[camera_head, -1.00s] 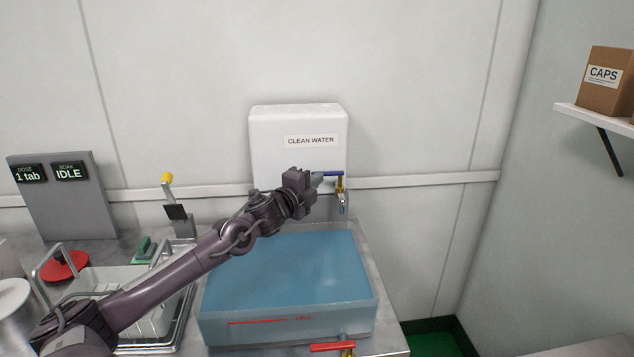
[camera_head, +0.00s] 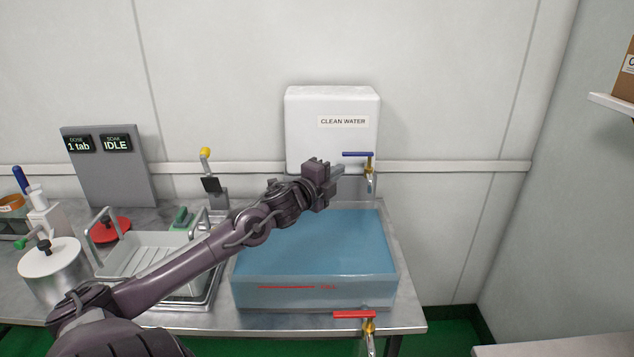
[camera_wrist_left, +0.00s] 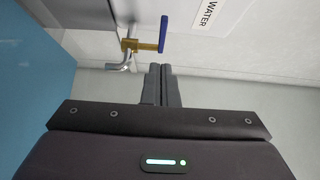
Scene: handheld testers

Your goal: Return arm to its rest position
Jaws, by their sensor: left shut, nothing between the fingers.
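My left arm comes in from the lower left and reaches over the blue water basin (camera_head: 310,295). My left gripper (camera_head: 340,171) is shut and empty, just left of the brass tap with a blue lever (camera_head: 357,154). In the left wrist view the closed fingertips (camera_wrist_left: 160,70) are apart from the tap and its blue lever (camera_wrist_left: 164,34). The white clean water tank (camera_head: 330,105) stands behind the gripper against the wall. My right gripper is not in view.
A tap with a red lever (camera_head: 354,314) is at the basin's front. To the left are a dish rack (camera_head: 150,255), a white-lidded pot (camera_head: 50,260), a yellow-knobbed lever (camera_head: 206,153) and a grey display panel (camera_head: 110,175). A shelf (camera_head: 612,104) is at the right wall.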

